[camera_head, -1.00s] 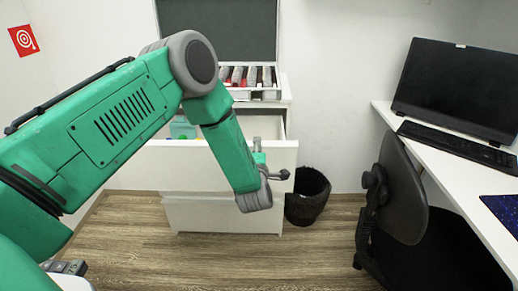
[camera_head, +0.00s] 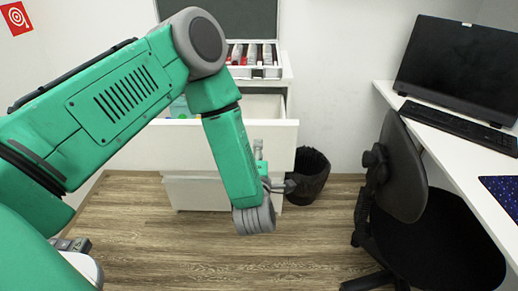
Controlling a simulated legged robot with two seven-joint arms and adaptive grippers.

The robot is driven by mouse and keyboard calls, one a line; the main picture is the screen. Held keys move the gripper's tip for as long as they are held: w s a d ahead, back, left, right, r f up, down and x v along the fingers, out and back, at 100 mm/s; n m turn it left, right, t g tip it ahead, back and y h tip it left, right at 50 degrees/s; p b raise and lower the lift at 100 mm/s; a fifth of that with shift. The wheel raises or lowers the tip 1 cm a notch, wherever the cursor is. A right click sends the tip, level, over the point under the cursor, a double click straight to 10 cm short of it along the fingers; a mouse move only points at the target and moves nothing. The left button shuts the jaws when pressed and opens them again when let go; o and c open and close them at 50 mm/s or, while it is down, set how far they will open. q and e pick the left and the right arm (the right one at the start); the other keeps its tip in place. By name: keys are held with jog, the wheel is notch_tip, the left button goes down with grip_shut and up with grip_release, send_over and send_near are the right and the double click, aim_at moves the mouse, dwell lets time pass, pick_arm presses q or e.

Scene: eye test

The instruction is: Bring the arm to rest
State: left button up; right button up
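My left arm (camera_head: 110,105) is green with grey joints and comes in from the left. It rises to a grey elbow joint, then the forearm (camera_head: 232,160) hangs down in front of a white drawer cabinet. The grey wrist joint (camera_head: 254,219) is at its low end. A small dark part of my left gripper (camera_head: 284,187) shows just right of the wrist, in front of the cabinet's right side. Most of the gripper is hidden behind the forearm, so its opening cannot be told. I see no object held. My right gripper is not in view.
The cabinet's top drawer (camera_head: 140,150) stands open, with green items inside. A black bin (camera_head: 308,178), an office chair (camera_head: 400,180) and a white desk (camera_head: 440,160) with a monitor (camera_head: 460,68) are to the right.

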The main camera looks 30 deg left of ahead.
pick_arm(q)
jog(key=shift+a, duration=0.15)
jog(key=shift+f, duration=0.1)
jog(key=s+d+f+m+g+h, duration=0.3)
jog(key=s+f+m+h, duration=0.1)
jog(key=s+f+m, duration=0.25)
jog(key=s+d+f+m+g+h, duration=0.35)
jog(key=s+f+m, duration=0.25)
jog(key=f+m, duration=0.2)
jog(key=s+a+f+m+g+h, duration=0.1)
jog(key=s+m+g, duration=0.3)
jog(key=s, duration=0.6)
jog(key=s+a+f+m+g, duration=0.1)
jog(key=s+f+m+g, duration=0.2)
jog(key=s+m, duration=0.3)
jog(key=s+g, duration=0.1)
jog(key=s, duration=0.3)
jog(key=shift+s+h, duration=0.2)
jog(key=shift+h, duration=0.15)
